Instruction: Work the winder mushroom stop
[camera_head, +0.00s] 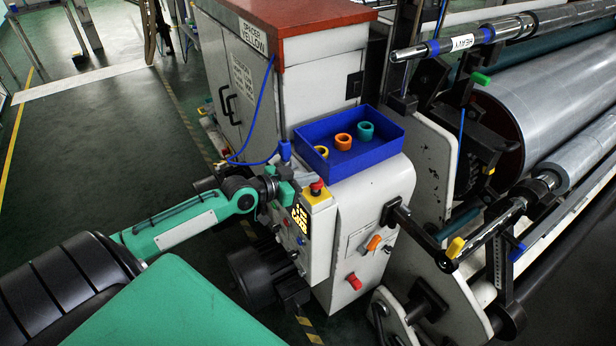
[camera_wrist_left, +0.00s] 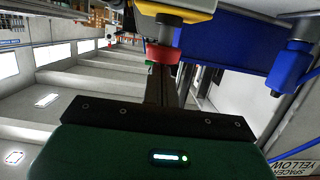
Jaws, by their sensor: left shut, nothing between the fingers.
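The mushroom stop (camera_head: 316,187) is a red button on a yellow box (camera_head: 319,199) at the top of the winder's control panel, left of centre in the head view. In the left wrist view the red mushroom stop (camera_wrist_left: 163,54) hangs at upper middle, beneath its yellow housing (camera_wrist_left: 178,7). My left gripper (camera_head: 300,184) is at the stop's left side, shut and empty. In the left wrist view its dark fingers (camera_wrist_left: 160,80) point at the red button and reach its edge; I cannot tell whether they touch it. My right gripper is not in view.
A blue tray (camera_head: 379,151) with yellow, orange and teal rings stands on the cabinet behind the stop. The lit panel display (camera_head: 300,217) is below it. An orange switch (camera_head: 374,243) and a red knob (camera_head: 354,281) are on the cabinet's front. Rollers fill the right.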

